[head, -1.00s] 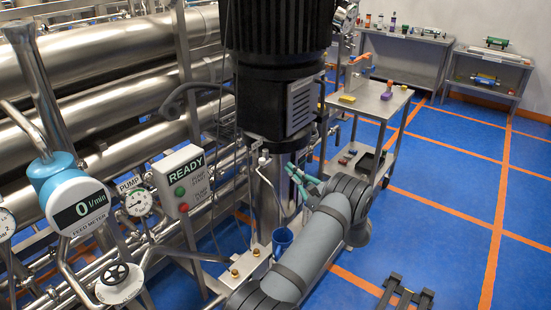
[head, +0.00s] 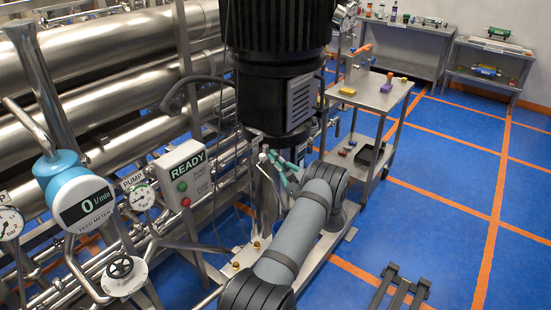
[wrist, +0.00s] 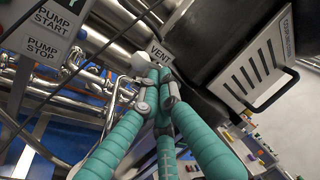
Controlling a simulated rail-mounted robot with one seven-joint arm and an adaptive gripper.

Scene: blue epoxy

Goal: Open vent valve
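The vent valve shows in the wrist view as a pale round knob (wrist: 143,63) beside the VENT label (wrist: 160,55). In the head view its white top (head: 263,157) stands on a steel pipe below the black motor. My gripper (head: 276,163) has teal fingers and points left toward this pipe, just right of the valve top. In the wrist view its fingertips (wrist: 158,88) converge close together just below the knob and label. I cannot tell whether they touch the valve. No object is visible between the fingers, but their tips overlap in view.
The black motor (head: 282,95) hangs close above my gripper. A control box (head: 183,178) reading READY stands left, with the feed meter (head: 85,203) farther left. A steel trolley (head: 385,100) stands behind on the right. The blue floor (head: 450,190) at right is largely clear.

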